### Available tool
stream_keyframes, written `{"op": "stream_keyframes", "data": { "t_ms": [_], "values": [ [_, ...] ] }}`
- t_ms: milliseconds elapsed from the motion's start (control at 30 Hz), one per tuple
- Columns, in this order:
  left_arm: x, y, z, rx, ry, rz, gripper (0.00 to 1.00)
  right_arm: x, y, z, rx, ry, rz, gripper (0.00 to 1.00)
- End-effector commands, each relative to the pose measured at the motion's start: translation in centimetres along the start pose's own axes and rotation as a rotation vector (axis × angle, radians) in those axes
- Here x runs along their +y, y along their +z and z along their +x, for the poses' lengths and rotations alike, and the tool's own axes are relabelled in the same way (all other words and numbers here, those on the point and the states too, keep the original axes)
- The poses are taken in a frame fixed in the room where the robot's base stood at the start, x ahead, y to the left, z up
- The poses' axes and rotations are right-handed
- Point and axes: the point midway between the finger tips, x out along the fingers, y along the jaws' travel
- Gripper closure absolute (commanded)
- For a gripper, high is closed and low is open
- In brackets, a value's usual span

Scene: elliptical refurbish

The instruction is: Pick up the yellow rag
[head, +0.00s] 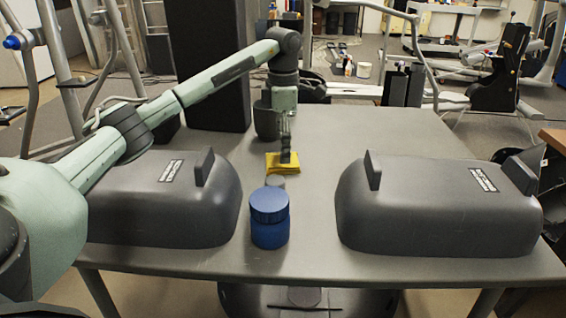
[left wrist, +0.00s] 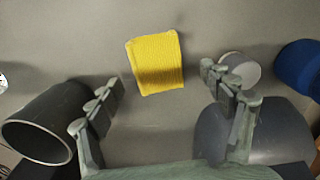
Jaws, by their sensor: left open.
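The yellow rag (head: 283,163) lies folded on the grey table, behind the blue jar, in the head view. In the left wrist view the yellow rag (left wrist: 157,63) is a ribbed, roughly square piece lying ahead of the fingertips, centred between them. My left gripper (head: 286,150) hangs over the table and partly covers the rag in the head view. In the left wrist view my left gripper (left wrist: 160,85) has its fingers wide apart with nothing between them. Whether it touches the rag cannot be told. My right gripper is not in view.
A blue jar (head: 269,220) stands near the front, with a small grey round object (head: 275,181) behind it. Dark shells (head: 160,205) and (head: 435,210) flank them. A dark cylinder (left wrist: 40,130) shows in the left wrist view. The table's back right (head: 380,130) is clear.

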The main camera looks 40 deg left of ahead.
Motion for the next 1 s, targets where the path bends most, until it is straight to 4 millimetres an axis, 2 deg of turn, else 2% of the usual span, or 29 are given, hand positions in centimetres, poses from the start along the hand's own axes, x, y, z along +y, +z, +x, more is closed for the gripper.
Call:
{"op": "stream_keyframes", "data": {
  "t_ms": [100,200,500,867,900,1000],
  "values": [
    [0.1,-0.2,2.0,0.003,-0.003,-0.002,0.20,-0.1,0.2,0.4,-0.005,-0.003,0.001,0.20],
    [0.1,-0.2,3.0,0.002,-0.002,-0.001,0.20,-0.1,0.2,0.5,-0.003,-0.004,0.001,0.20],
    [0.1,-0.1,3.4,0.000,-0.001,-0.001,0.21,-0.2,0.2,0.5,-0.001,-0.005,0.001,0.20],
    [0.1,-0.1,3.3,0.001,-0.001,-0.001,0.66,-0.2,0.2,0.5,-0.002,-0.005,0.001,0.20],
    [0.1,-0.1,3.3,0.000,-0.001,-0.001,0.69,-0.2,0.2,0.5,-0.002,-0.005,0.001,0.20],
    [0.1,-0.1,3.3,0.001,-0.001,-0.001,0.69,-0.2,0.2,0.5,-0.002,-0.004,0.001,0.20]
  ]
}}
